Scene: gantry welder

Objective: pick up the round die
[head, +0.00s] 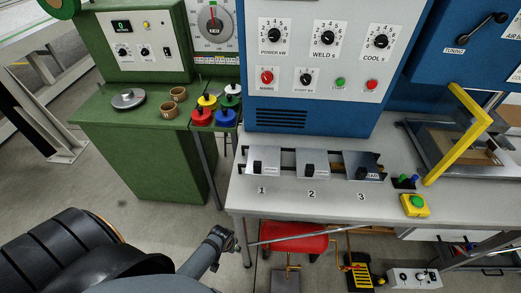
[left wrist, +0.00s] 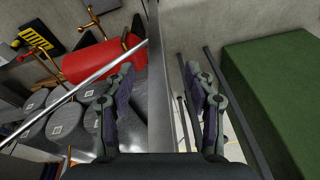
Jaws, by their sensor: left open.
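Three grey plates with black handles and small labels sit in a row on the pale bench, behind the numbers 1, 2 and 3: plate one (head: 263,162), plate two (head: 312,163) and plate three (head: 362,166). The labels are too small to read surely, so I cannot tell which is the round die. My left gripper (head: 217,238) is low in front of the bench's left end, below the plates. In the left wrist view the left gripper (left wrist: 160,88) has its fingers apart, with nothing held between them. My right gripper is not in view.
The bench edge (head: 300,214) and its leg (head: 241,240) are close to my left gripper. A green cabinet (head: 150,150) with a metal disc (head: 128,98) stands left. A yellow-framed press (head: 455,135) is right.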

